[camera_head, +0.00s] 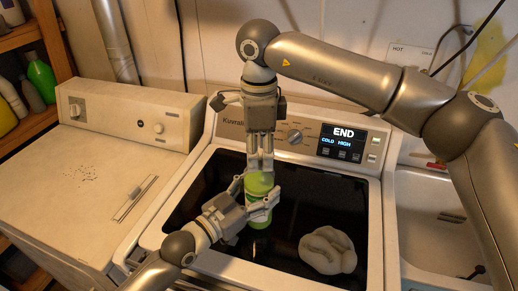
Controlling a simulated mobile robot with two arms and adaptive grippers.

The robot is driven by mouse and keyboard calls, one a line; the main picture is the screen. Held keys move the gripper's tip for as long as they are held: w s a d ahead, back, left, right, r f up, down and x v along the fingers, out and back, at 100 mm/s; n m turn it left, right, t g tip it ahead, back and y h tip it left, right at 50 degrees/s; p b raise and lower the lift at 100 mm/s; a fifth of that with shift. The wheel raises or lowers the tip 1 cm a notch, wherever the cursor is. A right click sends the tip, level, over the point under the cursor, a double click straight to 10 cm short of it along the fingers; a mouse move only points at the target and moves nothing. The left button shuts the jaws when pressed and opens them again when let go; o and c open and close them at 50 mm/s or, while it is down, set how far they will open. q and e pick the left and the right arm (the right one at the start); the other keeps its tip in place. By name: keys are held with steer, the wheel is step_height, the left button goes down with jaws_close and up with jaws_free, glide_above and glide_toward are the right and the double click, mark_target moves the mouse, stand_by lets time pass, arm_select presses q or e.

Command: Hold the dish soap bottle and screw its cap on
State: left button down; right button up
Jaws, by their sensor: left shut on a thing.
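The green dish soap bottle (259,186) stands upright on the dark glass lid of the washer, at the middle of the head view. My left gripper (262,203) comes in from the lower left and is shut around the bottle's body, hiding part of it. My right gripper (260,165) points straight down right above the bottle. Its fingers are close together at the bottle's top. The cap cannot be made out there, and whether the fingers hold it cannot be told.
A crumpled pale cloth (328,250) lies on the lid to the right of the bottle. The washer's control panel (330,140) rises behind. A white machine (85,180) stands at left, a utility sink (440,215) at right. Shelves with bottles (40,78) are far left.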

steer(key=c, duration=0.8)
steer(key=shift+m, duration=0.8)
steer(key=o, duration=1.1)
steer(key=shift+o, duration=0.2)
steer(key=shift+r, duration=2.3)
steer(key=shift+r+n, duration=0.8)
steer(key=shift+r, duration=0.95)
